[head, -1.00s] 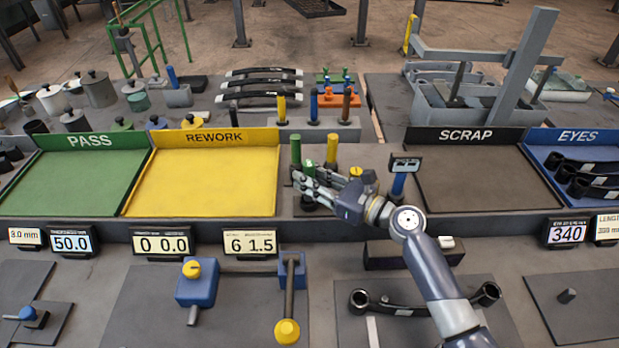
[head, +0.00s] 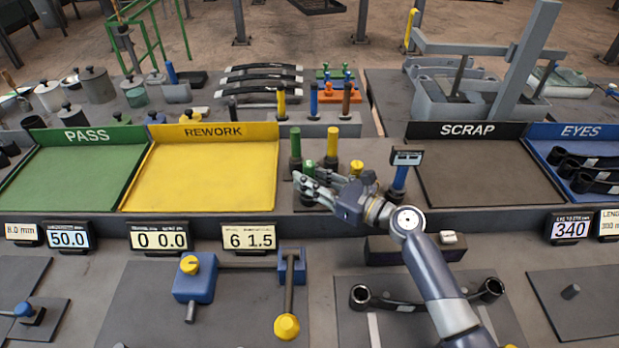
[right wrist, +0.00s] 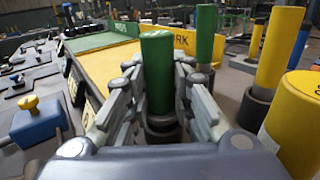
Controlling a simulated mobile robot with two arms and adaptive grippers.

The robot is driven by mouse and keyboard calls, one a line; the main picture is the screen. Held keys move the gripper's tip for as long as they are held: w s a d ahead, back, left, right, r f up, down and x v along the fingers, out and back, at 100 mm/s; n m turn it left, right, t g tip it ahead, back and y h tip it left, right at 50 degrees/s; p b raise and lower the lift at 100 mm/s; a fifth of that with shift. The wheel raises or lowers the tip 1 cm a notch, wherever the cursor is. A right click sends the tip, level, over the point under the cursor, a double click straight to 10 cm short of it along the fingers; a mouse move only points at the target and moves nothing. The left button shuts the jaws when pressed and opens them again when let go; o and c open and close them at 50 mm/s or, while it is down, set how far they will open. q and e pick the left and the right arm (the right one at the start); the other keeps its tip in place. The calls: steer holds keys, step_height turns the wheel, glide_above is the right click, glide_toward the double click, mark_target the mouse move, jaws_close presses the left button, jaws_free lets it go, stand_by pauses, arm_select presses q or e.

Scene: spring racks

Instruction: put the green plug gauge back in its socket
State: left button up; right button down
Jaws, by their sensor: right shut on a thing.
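The green plug gauge (right wrist: 157,70) stands upright between the fingers of my right gripper (right wrist: 160,105), which is shut on it. In the head view only its green top (head: 309,168) shows above my right gripper (head: 312,186). A dark collar (right wrist: 162,125) shows under the green handle between the fingers. The fingers hide its lower end, so I cannot tell whether it sits in a socket. A second green gauge (head: 295,142) stands upright just behind it; it also shows in the wrist view (right wrist: 206,35). My left gripper is not in view.
A tall yellow gauge (head: 332,145), a short yellow-topped one (head: 357,168) and a blue one (head: 398,178) under a small display stand close to the right gripper. The yellow REWORK tray (head: 205,175) lies left, the dark SCRAP tray (head: 485,175) right.

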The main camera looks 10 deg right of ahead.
mark_target(309, 164)
steer(key=shift+f, duration=0.2)
stand_by(0.3)
steer(key=c, duration=0.8)
jaws_free()
steer(key=shift+c, duration=0.2)
step_height(309, 164, up, 8)
steer(key=p, duration=0.8)
steer(key=shift+s+f, duration=0.1)
